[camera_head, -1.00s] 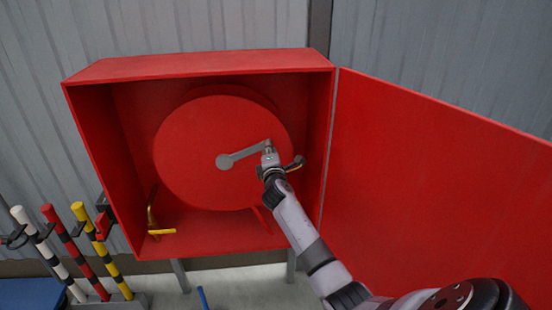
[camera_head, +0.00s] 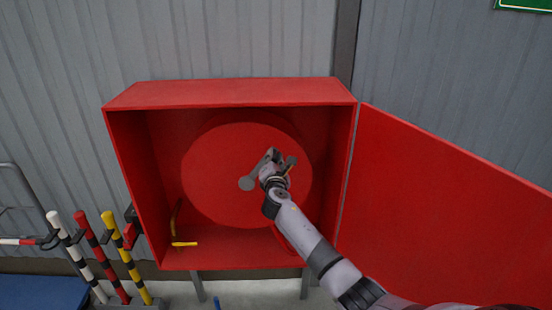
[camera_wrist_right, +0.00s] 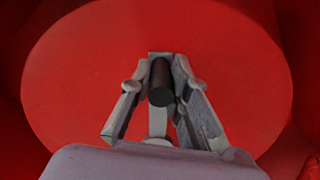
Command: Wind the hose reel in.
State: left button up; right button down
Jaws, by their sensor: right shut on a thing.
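The red hose reel (camera_head: 230,195) stands inside an open red cabinet (camera_head: 230,93). Its grey crank (camera_head: 248,183) runs from the reel's hub up and to the right. My right gripper (camera_head: 272,162) is at the crank's outer end and partly hides it. In the right wrist view, the gripper (camera_wrist_right: 160,88) is shut on the dark crank handle (camera_wrist_right: 161,85), with the red reel face (camera_wrist_right: 80,80) behind it. My left gripper is not in view.
The cabinet door (camera_head: 440,210) stands open to the right. A yellow valve lever (camera_head: 184,244) is at the cabinet's lower left. Striped poles (camera_head: 125,255) in white, red and yellow stand left of the cabinet, by a blue object (camera_head: 40,292).

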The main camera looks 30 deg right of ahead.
jog(key=shift+a, duration=0.1)
jog(key=c, duration=1.5)
grip_release()
jog(key=shift+f, duration=0.15)
